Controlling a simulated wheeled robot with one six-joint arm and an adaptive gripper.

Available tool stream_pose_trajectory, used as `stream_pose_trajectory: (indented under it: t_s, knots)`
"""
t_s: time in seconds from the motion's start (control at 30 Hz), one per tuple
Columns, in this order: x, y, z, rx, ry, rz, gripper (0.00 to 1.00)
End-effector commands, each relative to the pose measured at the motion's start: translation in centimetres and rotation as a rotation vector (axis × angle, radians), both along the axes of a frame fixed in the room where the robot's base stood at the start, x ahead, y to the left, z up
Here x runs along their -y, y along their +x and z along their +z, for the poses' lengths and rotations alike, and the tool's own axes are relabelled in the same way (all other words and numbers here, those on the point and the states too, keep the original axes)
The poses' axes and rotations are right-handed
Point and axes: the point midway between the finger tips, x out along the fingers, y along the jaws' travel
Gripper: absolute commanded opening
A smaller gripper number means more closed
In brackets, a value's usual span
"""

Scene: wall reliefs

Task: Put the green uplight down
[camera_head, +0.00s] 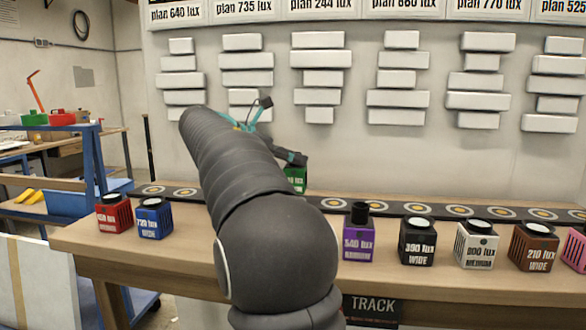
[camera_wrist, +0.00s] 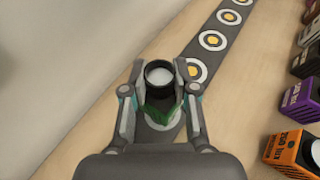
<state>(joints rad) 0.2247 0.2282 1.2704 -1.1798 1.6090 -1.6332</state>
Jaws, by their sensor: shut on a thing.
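The green uplight (camera_head: 295,178) shows in the head view just behind my arm, near the track at the foot of the wall. Most of it is hidden by my arm. In the wrist view, its black collar and pale round lens (camera_wrist: 160,77) face the camera, with a little green below. My gripper (camera_wrist: 160,72) is shut on it, one finger on each side. The dark track (camera_head: 420,209) with white and yellow ring marks runs along the back of the table. I cannot tell whether the uplight touches the track.
Red (camera_head: 114,214) and blue (camera_head: 154,218) uplights stand left of my arm. Purple (camera_head: 359,238), black (camera_head: 417,242), white (camera_head: 477,245) and brown (camera_head: 533,248) ones stand right. An orange one (camera_wrist: 290,152) shows in the wrist view. Pale wall slabs (camera_head: 320,78) rise behind, under lux labels.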

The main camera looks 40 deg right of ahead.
Motion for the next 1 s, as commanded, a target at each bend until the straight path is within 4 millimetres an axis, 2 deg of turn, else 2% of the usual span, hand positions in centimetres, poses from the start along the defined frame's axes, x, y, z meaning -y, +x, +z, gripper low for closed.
stream_pose_trajectory:
  t_s: [0.03,0.13,0.53,0.57,0.63,0.67,1.0]
  knots:
    - [0.0,0.0,-1.0,-0.002,0.0,0.001,0.0]
    - [0.0,0.0,-2.0,-0.001,0.0,0.0,0.0]
    - [0.0,0.0,-2.3,0.0,0.0,0.0,0.0]
    - [0.0,0.0,-2.4,-0.001,0.0,0.0,0.31]
    - [0.0,0.0,-2.4,0.0,0.0,0.0,0.48]
    - [0.0,0.0,-2.4,0.0,0.0,0.0,0.53]
    - [0.0,0.0,-2.2,0.001,0.0,0.001,0.53]
